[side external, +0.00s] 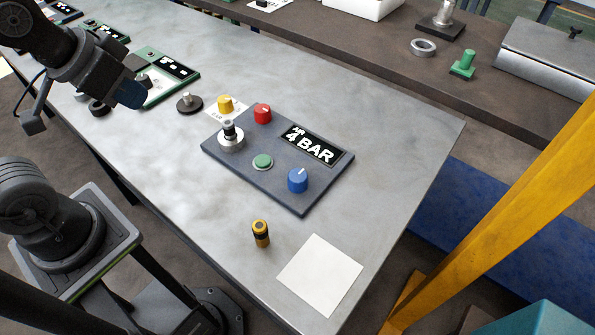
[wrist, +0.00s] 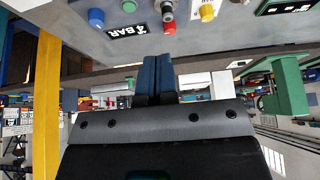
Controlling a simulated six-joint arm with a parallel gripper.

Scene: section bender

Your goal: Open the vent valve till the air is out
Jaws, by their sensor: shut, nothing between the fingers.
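A dark control panel (side external: 240,170) lies on the grey table, with a display (side external: 315,147) reading "4 BAR". It carries a red knob (side external: 263,113), a blue knob (side external: 298,180) with a white mark, a green button (side external: 263,162) and a black-topped metal fitting (side external: 231,138). A yellow knob (side external: 225,104) stands at its back edge by a white card. I cannot tell which one is the vent valve. My gripper (side external: 132,94) is shut and empty, raised left of the panel and apart from it. In the wrist view its blue fingers (wrist: 157,80) are together; the blue knob (wrist: 96,18) shows there too.
A yellow-and-black cylinder (side external: 261,233) and a white sheet (side external: 320,275) are at the front. The table right of the panel is clear. A yellow post (side external: 510,190) rises at right.

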